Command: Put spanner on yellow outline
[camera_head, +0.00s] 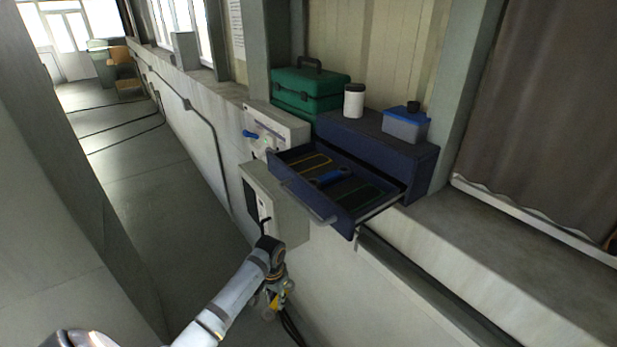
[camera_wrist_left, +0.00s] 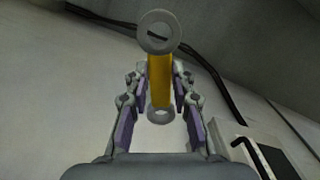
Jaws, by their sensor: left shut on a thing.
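The spanner (camera_wrist_left: 160,82) has a yellow shank and grey ring ends. In the left wrist view it stands between the fingers of my left gripper (camera_wrist_left: 160,92), which is shut on it. In the head view my left gripper (camera_head: 272,298) hangs low in front of the wall, below the open drawer (camera_head: 335,222), with a bit of yellow showing at it. The yellow outline (camera_head: 308,164) is on the dark drawer floor, at the left part of the drawer, and looks empty. My right gripper is not in view.
A blue item (camera_head: 331,177) lies in the drawer beside a green outline (camera_head: 362,197). The drawer's handle (camera_head: 308,205) juts out. A grey wall box (camera_head: 275,205) is just above my gripper. A green toolbox (camera_head: 308,90), white canister (camera_head: 354,100) and blue-lidded tub (camera_head: 405,124) stand behind.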

